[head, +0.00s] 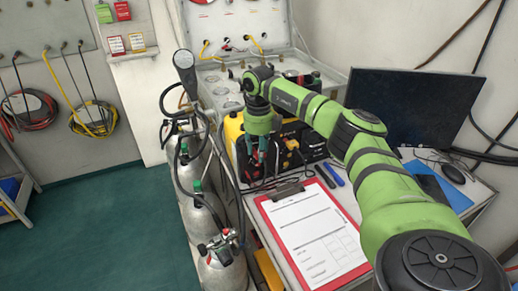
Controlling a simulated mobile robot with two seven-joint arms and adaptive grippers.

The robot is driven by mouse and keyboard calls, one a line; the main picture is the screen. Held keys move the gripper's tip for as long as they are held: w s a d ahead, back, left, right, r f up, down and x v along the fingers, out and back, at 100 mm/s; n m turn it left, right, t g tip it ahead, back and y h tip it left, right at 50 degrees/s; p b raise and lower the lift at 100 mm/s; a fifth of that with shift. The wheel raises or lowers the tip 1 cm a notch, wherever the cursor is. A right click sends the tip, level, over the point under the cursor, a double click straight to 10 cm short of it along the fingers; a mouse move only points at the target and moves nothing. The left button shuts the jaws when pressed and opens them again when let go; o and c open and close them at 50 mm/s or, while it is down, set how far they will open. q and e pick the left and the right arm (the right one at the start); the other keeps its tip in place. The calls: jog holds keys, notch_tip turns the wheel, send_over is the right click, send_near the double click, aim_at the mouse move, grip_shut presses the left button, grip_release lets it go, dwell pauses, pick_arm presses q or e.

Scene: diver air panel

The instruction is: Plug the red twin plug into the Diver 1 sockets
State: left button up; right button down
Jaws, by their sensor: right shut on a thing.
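My right arm reaches in from the lower right and bends down over the yellow and black panel box (233,130). My right gripper (262,160) points down close in front of the box's dark front face. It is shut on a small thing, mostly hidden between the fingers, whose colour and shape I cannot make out. I cannot pick out the red twin plug for certain. The Diver 1 sockets cannot be told apart at this size, and the gripper covers part of the front. A yellow connector (292,145) shows on the box front, right of the gripper. My left gripper is not in view.
A red clipboard (266,209) with paper, two pens (333,174) and a dark monitor (412,108) are on the bench. Gas cylinders (195,170) with hoses stand left of it. An open grey case (210,75) is behind. Green floor at left is clear.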

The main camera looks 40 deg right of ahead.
jog(key=shift+w+d+r, duration=0.15)
jog(key=shift+d+r, duration=0.05)
jog(key=c, duration=0.7)
grip_release()
jog(key=shift+r, duration=0.1)
